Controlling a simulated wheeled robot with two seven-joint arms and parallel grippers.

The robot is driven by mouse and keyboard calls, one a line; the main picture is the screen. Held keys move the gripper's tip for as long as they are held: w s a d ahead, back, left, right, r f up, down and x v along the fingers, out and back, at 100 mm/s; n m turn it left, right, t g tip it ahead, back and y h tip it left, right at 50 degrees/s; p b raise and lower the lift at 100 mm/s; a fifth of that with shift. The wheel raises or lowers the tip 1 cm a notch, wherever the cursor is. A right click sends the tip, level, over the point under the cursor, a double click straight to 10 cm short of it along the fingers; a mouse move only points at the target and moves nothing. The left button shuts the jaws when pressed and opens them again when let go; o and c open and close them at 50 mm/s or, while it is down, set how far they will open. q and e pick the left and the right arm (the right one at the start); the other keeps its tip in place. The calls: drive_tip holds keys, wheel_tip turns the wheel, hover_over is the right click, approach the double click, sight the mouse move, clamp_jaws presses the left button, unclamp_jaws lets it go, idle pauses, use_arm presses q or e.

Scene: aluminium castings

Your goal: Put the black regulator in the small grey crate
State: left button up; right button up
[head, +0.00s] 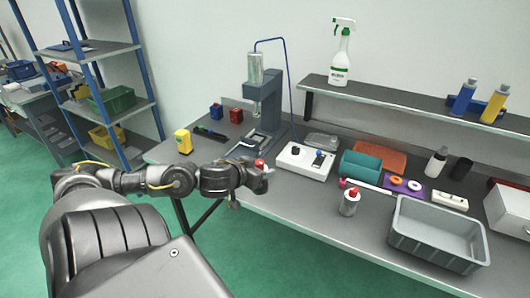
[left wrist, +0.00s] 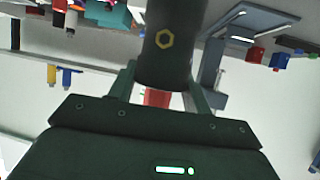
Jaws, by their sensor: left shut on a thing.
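My left gripper (head: 264,176) is over the left part of the workbench, in front of the press. It is shut on a dark cylindrical thing, taken to be the black regulator (left wrist: 165,60); a yellow hexagon mark shows on it in the left wrist view. A red part shows between the fingers, below the dark body. In the head view the held thing is small and mostly hidden by the gripper. The small grey crate (head: 397,225) stands at the bench's right front and looks empty. It is well to the right of my left gripper. My right gripper is not in view.
A grey press (head: 271,102) with a blue hose stands behind the gripper. A shelf (head: 400,98) runs along the wall.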

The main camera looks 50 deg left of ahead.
use_arm(q)
drive_tip(key=shift+w+d+f+n+y, duration=0.1)
drive_tip(key=shift+w+f+n+y, duration=0.05)
drive_tip(key=shift+w+n+y, duration=0.2)
drive_tip(key=w+d+b, duration=0.2)
drive_tip(key=w+d, duration=0.2)
drive_tip(key=d, duration=0.2)
drive_tip(key=shift+w+d+f+n+y, duration=0.25)
drive_tip(key=shift+d+n+y, duration=0.1)
drive_tip(key=shift+y, duration=0.1)
